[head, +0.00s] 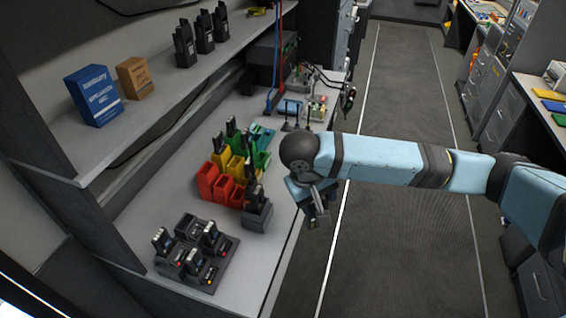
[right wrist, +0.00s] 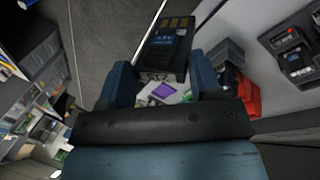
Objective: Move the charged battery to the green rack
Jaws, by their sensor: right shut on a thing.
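My right gripper (head: 314,200) hangs over the floor just off the counter's front edge, at the end of the arm from the right. In the right wrist view its two blue fingers (right wrist: 162,82) are shut on a dark battery (right wrist: 164,48) with gold contacts and a blue label. The green rack (head: 262,158) stands on the counter behind the yellow rack (head: 236,166) and red rack (head: 208,182). The charger (head: 205,281) at the front of the counter holds several batteries. My left gripper is not in view.
A dark radio in a stand (head: 257,212) is near the counter edge beside the red rack. The shelf above holds a blue box (head: 94,96), a brown box (head: 135,79) and radios (head: 184,45). The aisle floor (head: 400,230) is clear.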

